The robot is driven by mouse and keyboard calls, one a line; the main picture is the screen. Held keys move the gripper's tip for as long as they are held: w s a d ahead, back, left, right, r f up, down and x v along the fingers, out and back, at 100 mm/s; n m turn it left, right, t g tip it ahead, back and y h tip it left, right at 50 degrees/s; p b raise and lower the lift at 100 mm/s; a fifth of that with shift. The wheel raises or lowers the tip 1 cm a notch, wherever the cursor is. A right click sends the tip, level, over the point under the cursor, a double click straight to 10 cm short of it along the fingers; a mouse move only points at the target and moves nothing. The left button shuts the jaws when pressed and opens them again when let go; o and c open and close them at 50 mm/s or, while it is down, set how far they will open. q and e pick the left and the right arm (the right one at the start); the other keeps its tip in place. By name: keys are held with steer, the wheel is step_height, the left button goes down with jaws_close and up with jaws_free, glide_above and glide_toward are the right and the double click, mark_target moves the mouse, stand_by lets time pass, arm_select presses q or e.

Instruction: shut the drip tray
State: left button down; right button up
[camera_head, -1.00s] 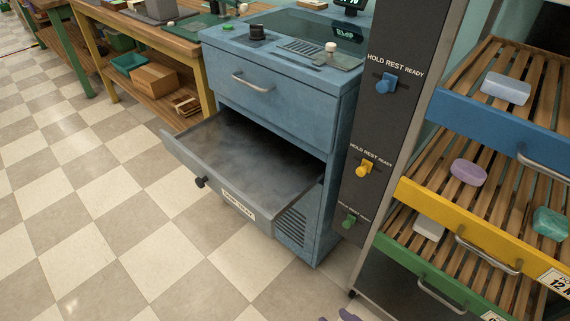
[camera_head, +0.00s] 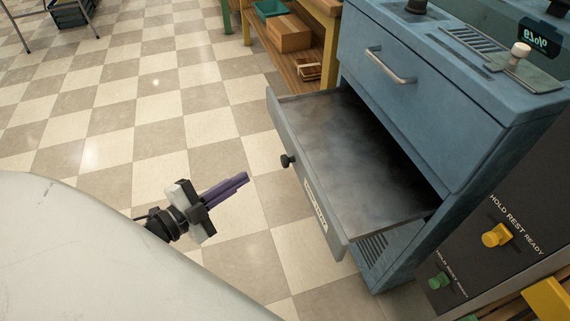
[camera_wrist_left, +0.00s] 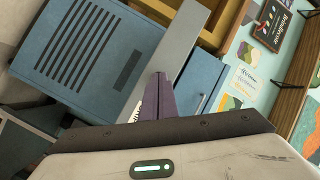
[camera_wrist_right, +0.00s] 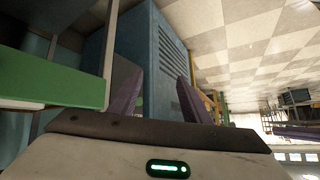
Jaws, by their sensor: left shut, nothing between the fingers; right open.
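The grey metal drip tray (camera_head: 365,165) is pulled well out of the blue cabinet (camera_head: 425,95). Its front panel bears a small black knob (camera_head: 287,160) and a label. My left gripper (camera_head: 244,180) is shut and empty, with purple fingers pointing at the tray front from the left, apart from it in the head view. In the left wrist view the shut fingers (camera_wrist_left: 158,97) overlap a grey bar that looks like the tray front (camera_wrist_left: 185,50). My right gripper (camera_wrist_right: 158,90) is open and empty, facing the vented blue cabinet side; it is outside the head view.
A closed drawer with a silver handle (camera_head: 390,65) sits above the tray. A dark panel with a yellow switch (camera_head: 496,235) and a green switch stands at right. A green rack edge (camera_wrist_right: 55,80) is close to my right gripper. Checkered floor is free at left.

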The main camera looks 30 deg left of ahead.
mark_target(283, 156)
arm_select(q)
step_height(283, 156, up, 4)
steer(key=s+a+m+g+h+b, duration=0.1)
steer(key=a+m+g+h+b, duration=0.15)
steer(key=m+h, duration=0.8)
steer(key=w+d+b, duration=0.1)
steer(key=w+d, duration=0.2)
steer(key=w+d+m+y+b, duration=0.1)
steer(key=w+d, duration=0.2)
steer(key=w+d+m+y+b, duration=0.1)
steer(key=w+d, duration=0.1)
steer(key=w, duration=0.1)
steer(key=shift+w+d+r+m+y, duration=0.1)
steer(key=shift+w+d+m+y, duration=0.15)
steer(key=shift+d, duration=0.15)
steer(key=shift+w+d, duration=0.35)
steer(key=shift+w, duration=0.05)
arm_select(e)
steer(key=shift+n+g+y, duration=0.3)
steer(key=shift+g+y, duration=0.2)
steer(key=f, duration=0.1)
steer(key=a+f, duration=0.1)
steer(key=w+a+f, duration=0.1)
steer(key=f, duration=0.1)
steer(key=shift+a+f, duration=0.1)
